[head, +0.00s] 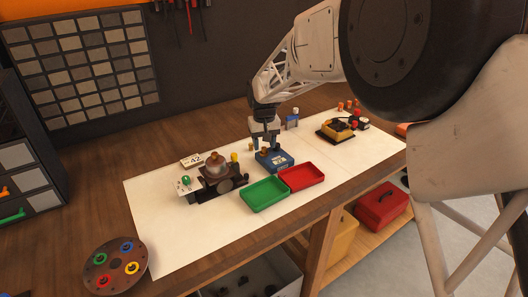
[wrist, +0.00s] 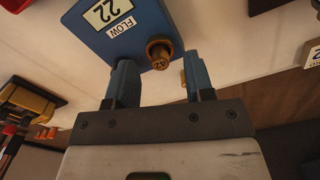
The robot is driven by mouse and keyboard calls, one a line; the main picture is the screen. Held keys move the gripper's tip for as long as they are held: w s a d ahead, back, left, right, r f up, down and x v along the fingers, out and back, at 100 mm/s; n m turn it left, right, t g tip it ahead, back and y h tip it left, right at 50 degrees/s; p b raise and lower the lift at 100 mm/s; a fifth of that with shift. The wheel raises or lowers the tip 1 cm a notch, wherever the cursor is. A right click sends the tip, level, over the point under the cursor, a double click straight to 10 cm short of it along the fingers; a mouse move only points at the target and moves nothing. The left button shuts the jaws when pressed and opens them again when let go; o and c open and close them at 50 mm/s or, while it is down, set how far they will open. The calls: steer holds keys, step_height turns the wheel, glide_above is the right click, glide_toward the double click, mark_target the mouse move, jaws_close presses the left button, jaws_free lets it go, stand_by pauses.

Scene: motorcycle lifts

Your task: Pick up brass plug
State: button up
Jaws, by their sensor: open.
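A brass plug (wrist: 160,50) with a dark marked end sits at the edge of the blue FLOW 22 block (wrist: 110,40) in the wrist view. In the head view the blue block (head: 276,163) stands on the white mat below my gripper (head: 265,146). My gripper is open; its two blue fingers (wrist: 159,76) are apart in the wrist view. The plug lies between their lines, just beyond the tips, and nothing is held. A second brass-coloured piece (wrist: 183,78) shows partly hidden beside the right finger.
Green (head: 264,194) and red (head: 302,177) trays stand in front of the blue block. A dark model with a copper dome (head: 216,166) is to the left, a yellow model (head: 336,130) to the right. The mat (head: 160,229) is clear at front left.

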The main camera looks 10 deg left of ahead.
steer(key=shift+f, duration=0.65)
jaws_close()
